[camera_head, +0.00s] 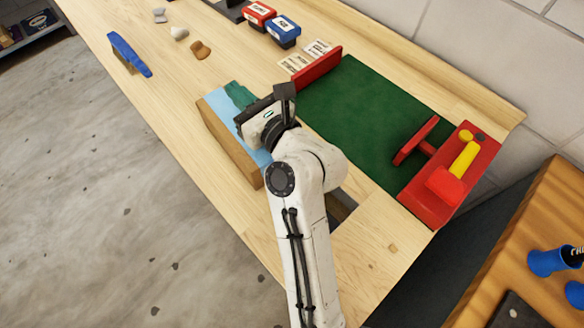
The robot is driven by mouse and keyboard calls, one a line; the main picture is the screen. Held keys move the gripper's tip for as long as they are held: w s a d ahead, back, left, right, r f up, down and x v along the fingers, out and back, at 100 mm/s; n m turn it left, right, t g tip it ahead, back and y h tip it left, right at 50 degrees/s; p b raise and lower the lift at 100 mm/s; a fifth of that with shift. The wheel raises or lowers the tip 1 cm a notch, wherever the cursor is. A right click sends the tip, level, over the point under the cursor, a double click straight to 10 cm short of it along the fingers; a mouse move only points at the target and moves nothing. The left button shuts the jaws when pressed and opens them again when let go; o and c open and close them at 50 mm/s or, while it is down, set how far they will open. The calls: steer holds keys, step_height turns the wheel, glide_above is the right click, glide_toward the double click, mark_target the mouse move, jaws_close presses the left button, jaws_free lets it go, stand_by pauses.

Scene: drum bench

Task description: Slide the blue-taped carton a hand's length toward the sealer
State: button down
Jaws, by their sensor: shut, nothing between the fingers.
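The blue-taped carton (228,144) is a brown box with light blue on its top, near the bench's front edge. A teal piece (240,95) shows at its far end; I cannot tell whether it is on the carton. My gripper (285,92) is shut and empty, beside the carton's right side and partly over it. I cannot tell whether it touches. My arm hides the carton's right part. A red device with a yellow handle (463,160), probably the sealer, stands at the right end of the green mat (362,112).
A red bar (317,67) stands at the mat's left edge, and a red T-shaped piece (416,140) near its right end. Red (259,14) and blue (284,30) boxes stand at the back. A blue object (130,54) lies at the front edge. The mat's middle is clear.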

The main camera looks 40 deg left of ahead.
steer(key=s+d+p, duration=0.2)
steer(key=d, duration=1.3)
steer(key=f, duration=0.3)
steer(key=f+b, duration=0.1)
steer(key=f, duration=0.2)
steer(key=f+b, duration=0.1)
steer(key=f, duration=0.3)
steer(key=shift+w+d, duration=0.25)
steer(key=shift+d, duration=0.05)
steer(key=shift+a, duration=0.5)
steer(key=shift+a, duration=0.1)
steer(key=a, duration=0.5)
steer(key=w+a+p, duration=0.1)
steer(key=a, duration=1.1)
steer(key=shift+w+a+p, duration=0.1)
steer(key=shift+w+p, duration=0.3)
